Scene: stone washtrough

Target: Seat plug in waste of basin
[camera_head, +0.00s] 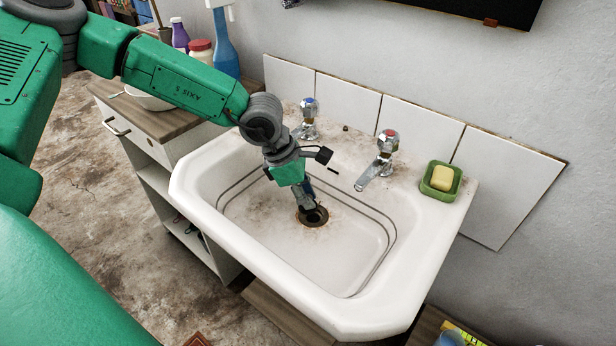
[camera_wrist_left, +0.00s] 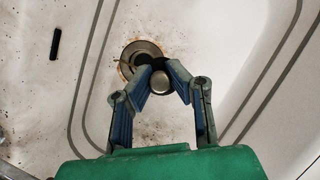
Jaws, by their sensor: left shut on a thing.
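The white basin (camera_head: 345,313) is set against the wall, its bowl stained brown. The round waste (camera_head: 317,219) is in the basin floor, with a rusty rim; it also shows in the left wrist view (camera_wrist_left: 130,57). My left gripper (camera_head: 307,203) reaches down into the basin at the waste. In the left wrist view its fingers (camera_wrist_left: 162,76) are shut on the plug (camera_wrist_left: 160,82), a small dark disc with a metal knob. The plug overlaps the lower right edge of the waste and looks off its centre. Its height above the waste is unclear. My right gripper is out of view.
Two taps, blue-topped (camera_head: 309,118) and red-topped (camera_head: 384,158), stand at the basin's back. A green soap dish (camera_head: 436,193) with yellow soap sits at the right corner. A cabinet (camera_head: 140,139) with bottles stands at left. The basin's right side is clear.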

